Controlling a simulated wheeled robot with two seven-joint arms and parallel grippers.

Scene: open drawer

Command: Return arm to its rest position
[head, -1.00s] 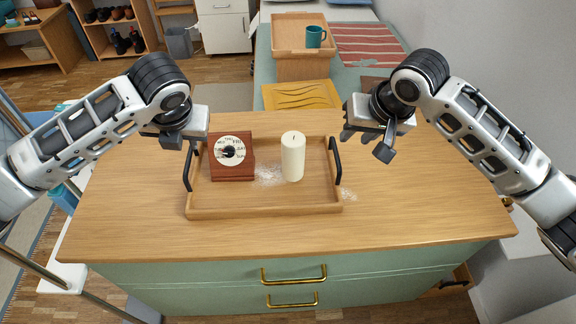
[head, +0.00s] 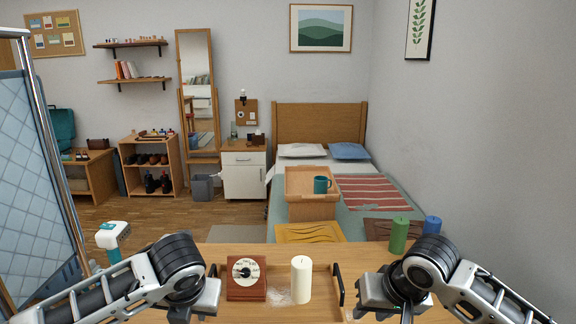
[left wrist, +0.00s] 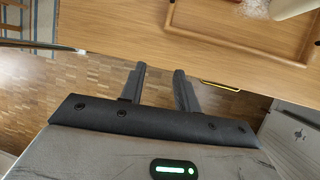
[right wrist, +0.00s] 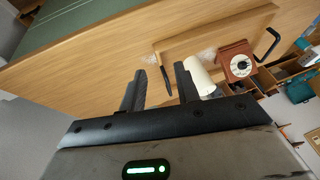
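My right gripper (right wrist: 160,70) is open and empty in the right wrist view; its body also shows low in the head view, right of the tray. My left gripper (left wrist: 160,69) is open and empty in the left wrist view, with floor behind its fingers. In the head view the left gripper is at the bottom, left of the tray. Both arms are bent at the lower edge, and the fingertips are hard to make out there. Neither gripper visibly holds anything.
A wooden tray (head: 324,286) on the counter holds a dial on a red-brown block (head: 246,290) and a white candle (head: 301,282). Green (head: 399,236) and blue (head: 432,227) cylinders stand behind my right arm. A folding screen (head: 38,190) is at left, a bed behind.

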